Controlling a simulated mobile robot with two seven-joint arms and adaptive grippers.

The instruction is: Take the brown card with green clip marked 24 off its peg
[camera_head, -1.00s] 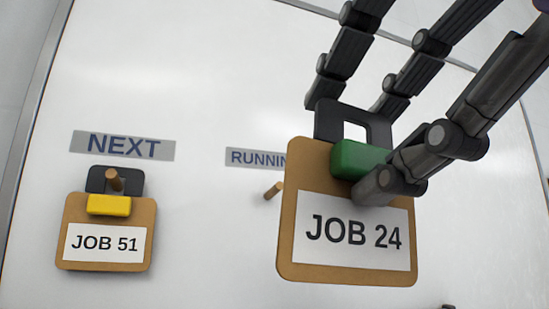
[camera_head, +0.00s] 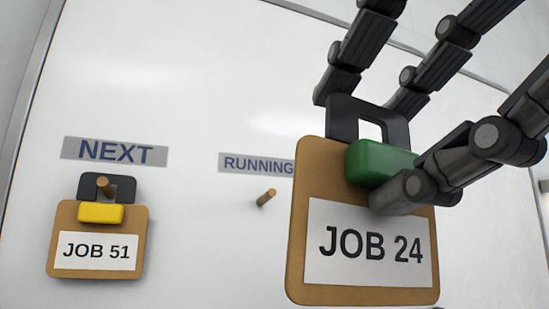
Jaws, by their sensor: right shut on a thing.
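The brown card with the green clip, marked JOB 24 (camera_head: 318,270), hangs from my right gripper (camera_head: 384,175) at the right of the head view. The gripper's dark fingers are shut on the green clip (camera_head: 370,162), one in front and others behind the card's dark hanger loop (camera_head: 341,118). The card is off the wall, nearer to me than the board. The peg (camera_head: 266,197) under the RUNNING label is bare and stands left of the card, apart from it. My left gripper is not in view.
A brown card with a yellow clip, marked JOB 51 (camera_head: 96,250), hangs on a peg (camera_head: 104,186) under the NEXT label (camera_head: 115,151) at the left. The RUNNING label (camera_head: 257,163) is partly hidden behind the held card. The white board (camera_head: 200,80) is otherwise mostly clear.

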